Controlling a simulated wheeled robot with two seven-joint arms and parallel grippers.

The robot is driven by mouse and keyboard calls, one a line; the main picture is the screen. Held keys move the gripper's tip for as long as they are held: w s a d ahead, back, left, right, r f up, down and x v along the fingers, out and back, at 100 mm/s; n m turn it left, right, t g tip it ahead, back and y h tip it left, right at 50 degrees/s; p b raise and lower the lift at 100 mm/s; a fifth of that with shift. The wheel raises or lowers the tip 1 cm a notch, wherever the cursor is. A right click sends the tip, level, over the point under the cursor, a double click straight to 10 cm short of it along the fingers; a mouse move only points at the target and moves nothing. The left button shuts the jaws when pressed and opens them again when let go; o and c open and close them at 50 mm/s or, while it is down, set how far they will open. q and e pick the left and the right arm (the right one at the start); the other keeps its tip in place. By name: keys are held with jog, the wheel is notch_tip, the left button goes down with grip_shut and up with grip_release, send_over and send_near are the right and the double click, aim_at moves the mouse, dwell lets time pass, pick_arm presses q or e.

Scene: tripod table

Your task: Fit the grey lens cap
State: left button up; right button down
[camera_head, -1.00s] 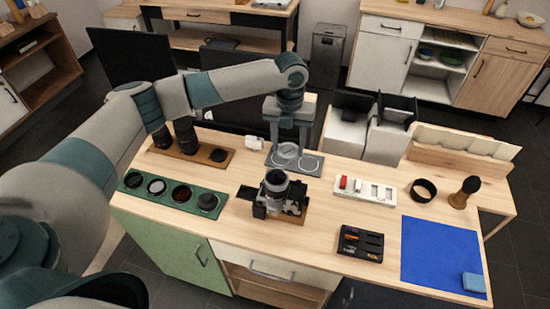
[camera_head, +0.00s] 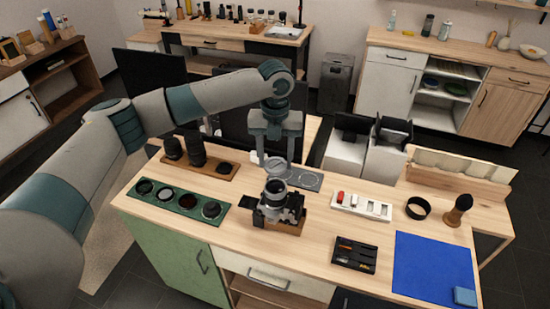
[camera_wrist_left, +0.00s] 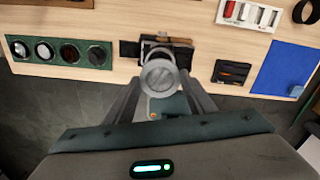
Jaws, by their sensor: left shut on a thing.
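The grey lens cap (camera_wrist_left: 158,76) is a round grey disc between the fingertips of my left gripper (camera_head: 276,160). It shows small in the head view (camera_head: 276,166), held above and just behind the camera's lens. The black camera (camera_head: 290,212) sits on a wooden block, its lens (camera_head: 275,186) pointing up. In the left wrist view the cap overlaps part of the camera (camera_wrist_left: 165,47) and hides most of its lens. The cap looks apart from the lens in the head view, but the exact gap is unclear. My right gripper is not in view.
A grey plate (camera_head: 308,180) with ring outlines lies behind the camera. A green tray (camera_head: 178,207) of round filters and a wooden board (camera_head: 222,178) with lenses are left. A white holder (camera_head: 361,208), black tray (camera_head: 352,262) and blue mat (camera_head: 430,268) are right.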

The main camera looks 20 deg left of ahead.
aim_at(276, 165)
pick_arm(q)
jog(key=shift+d+r+p, duration=0.1)
jog(key=shift+r+p, duration=0.05)
jog(key=shift+p, duration=0.25)
jog(key=shift+f, duration=0.65)
notch_tip(276, 165, down, 2)
jog(key=shift+f+b, duration=0.1)
jog(key=shift+b, duration=0.45)
jog(key=shift+f, duration=1.65)
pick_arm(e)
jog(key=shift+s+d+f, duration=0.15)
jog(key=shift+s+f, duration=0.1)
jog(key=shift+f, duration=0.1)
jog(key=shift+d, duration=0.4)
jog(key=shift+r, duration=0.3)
pick_arm(q)
jog(key=shift+f, duration=0.1)
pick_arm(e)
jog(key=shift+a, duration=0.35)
